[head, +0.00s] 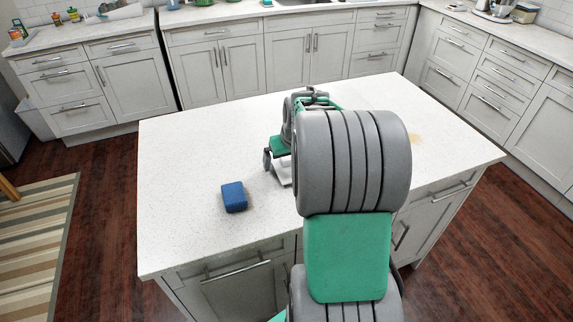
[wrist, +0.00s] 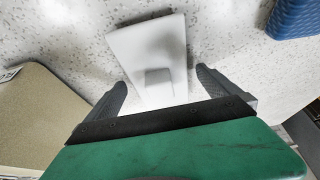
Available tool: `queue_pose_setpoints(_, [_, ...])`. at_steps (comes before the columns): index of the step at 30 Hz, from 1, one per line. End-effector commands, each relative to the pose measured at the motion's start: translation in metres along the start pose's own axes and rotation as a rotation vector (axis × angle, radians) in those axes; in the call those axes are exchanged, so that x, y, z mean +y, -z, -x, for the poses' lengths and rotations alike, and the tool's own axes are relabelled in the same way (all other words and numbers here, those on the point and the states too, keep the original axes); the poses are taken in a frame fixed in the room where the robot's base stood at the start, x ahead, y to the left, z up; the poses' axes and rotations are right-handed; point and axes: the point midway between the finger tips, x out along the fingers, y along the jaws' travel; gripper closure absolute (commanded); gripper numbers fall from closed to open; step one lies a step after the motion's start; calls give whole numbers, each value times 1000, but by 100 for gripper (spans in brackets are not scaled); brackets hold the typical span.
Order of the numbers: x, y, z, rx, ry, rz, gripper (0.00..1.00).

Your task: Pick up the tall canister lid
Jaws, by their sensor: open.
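The tall canister lid (wrist: 150,45) is a pale white, tapered piece with a small raised block on it. In the wrist view it lies on the speckled white counter, its near part between my fingers. My gripper (wrist: 163,82) is open, with one dark finger on each side of the lid and a visible gap to each. In the head view the lid (head: 284,174) shows as a light patch below my gripper (head: 270,160), partly hidden by my arm. I cannot tell whether the fingers touch the counter.
A blue block (head: 234,197) sits on the island (head: 185,160) left of my arm; it also shows in the wrist view (wrist: 292,18). A beige object (wrist: 40,115) is close on the wrist view's left. The island's left side is otherwise clear.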

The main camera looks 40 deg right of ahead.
Motion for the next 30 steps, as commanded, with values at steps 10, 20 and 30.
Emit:
queue_pose_setpoints(10, [0,0,0,-1,0,0,26])
queue_pose_setpoints(20, [0,0,0,-1,0,0,53])
queue_pose_setpoints(30, [0,0,1,0,0,0,69])
